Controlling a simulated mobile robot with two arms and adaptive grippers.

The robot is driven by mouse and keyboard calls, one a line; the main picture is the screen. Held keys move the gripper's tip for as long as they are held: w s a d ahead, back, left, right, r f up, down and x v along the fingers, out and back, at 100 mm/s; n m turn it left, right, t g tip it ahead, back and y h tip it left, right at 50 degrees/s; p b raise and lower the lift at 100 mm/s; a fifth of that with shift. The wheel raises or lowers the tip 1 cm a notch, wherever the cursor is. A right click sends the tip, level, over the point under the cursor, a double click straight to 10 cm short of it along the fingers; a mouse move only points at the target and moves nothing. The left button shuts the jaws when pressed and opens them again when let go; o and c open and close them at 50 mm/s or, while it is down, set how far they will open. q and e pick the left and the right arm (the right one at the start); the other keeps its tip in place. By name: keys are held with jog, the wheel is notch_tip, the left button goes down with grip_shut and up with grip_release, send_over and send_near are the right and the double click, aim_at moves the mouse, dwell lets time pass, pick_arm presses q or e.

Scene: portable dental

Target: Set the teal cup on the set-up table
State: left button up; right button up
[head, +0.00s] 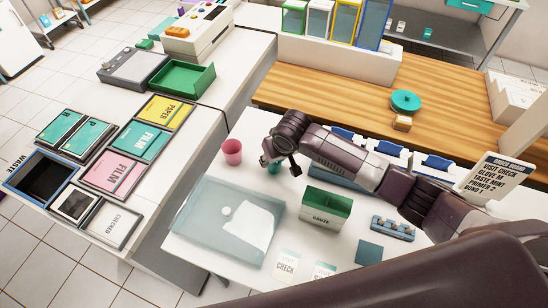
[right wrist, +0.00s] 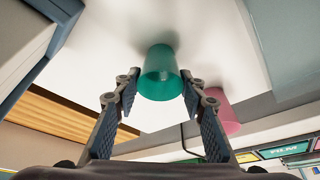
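The teal cup (right wrist: 158,73) lies straight ahead of my right gripper (right wrist: 158,85) in the right wrist view, between the two spread fingertips. A small gap shows at the left finger; I cannot tell whether the right finger touches it. In the head view the teal cup (head: 273,168) is mostly hidden under my right gripper (head: 278,162), near the back left of the white table (head: 262,126). A pink cup (head: 232,151) stands just left of it and also shows in the right wrist view (right wrist: 217,112). My left gripper is not in view.
A wooden counter (head: 440,95) lies behind. Film trays and a waste bin (head: 42,178) are at the left.

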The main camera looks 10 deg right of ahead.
jog(key=o, duration=0.4)
jog(key=b+v, duration=0.1)
jog(key=v, duration=1.1)
jog(key=shift+r, duration=0.2)
